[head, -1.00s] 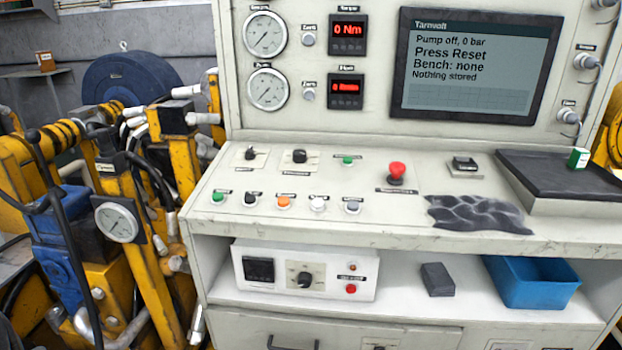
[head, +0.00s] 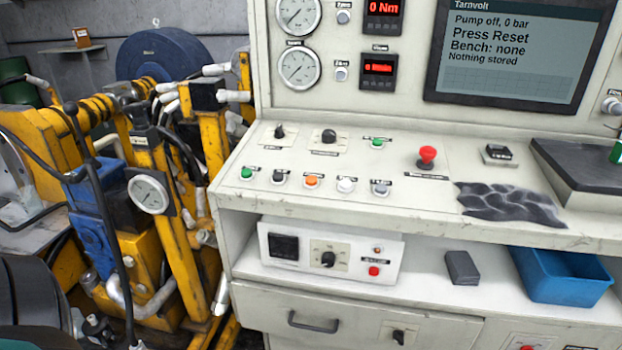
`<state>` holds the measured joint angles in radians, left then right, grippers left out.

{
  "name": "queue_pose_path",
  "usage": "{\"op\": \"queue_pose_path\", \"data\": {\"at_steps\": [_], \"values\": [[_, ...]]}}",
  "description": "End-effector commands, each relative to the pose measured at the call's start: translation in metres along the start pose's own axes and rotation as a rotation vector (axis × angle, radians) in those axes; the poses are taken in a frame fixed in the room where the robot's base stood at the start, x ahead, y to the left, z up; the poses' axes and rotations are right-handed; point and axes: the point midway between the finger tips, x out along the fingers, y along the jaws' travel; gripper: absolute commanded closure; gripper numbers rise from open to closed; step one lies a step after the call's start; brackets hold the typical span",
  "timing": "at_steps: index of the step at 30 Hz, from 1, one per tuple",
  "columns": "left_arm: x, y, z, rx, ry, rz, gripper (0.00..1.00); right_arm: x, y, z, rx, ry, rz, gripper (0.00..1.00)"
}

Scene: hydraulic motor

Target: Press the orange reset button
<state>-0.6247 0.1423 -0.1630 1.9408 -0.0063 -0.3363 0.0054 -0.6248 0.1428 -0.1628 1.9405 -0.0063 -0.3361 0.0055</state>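The orange reset button (head: 312,181) sits in the front row of buttons on the sloped console panel (head: 340,215). A black button (head: 279,176) is to its left and a white button (head: 346,185) to its right. The screen (head: 515,45) reads "Pump off, 0 bar", "Press Reset", "Bench: none" and "Nothing stored". Neither of my grippers shows in the head view, and nothing covers the orange button.
A red mushroom button (head: 427,157) stands up right of the buttons. A grey rag (head: 508,203) lies on the panel's front right. Below are a white control box (head: 330,256) and a blue bin (head: 560,275). Yellow hydraulic machinery (head: 165,240) crowds the left side.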

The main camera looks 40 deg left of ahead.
Motion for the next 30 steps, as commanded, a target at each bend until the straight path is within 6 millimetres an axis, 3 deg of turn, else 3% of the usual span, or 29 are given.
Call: {"op": "queue_pose_path", "data": {"at_steps": [2, 16, 30], "values": [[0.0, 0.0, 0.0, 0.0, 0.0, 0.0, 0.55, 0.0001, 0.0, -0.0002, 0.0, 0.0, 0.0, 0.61], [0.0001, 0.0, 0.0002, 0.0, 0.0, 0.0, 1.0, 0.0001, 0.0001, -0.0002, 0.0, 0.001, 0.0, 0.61], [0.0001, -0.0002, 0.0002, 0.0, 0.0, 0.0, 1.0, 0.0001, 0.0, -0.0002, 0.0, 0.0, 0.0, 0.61]]}}
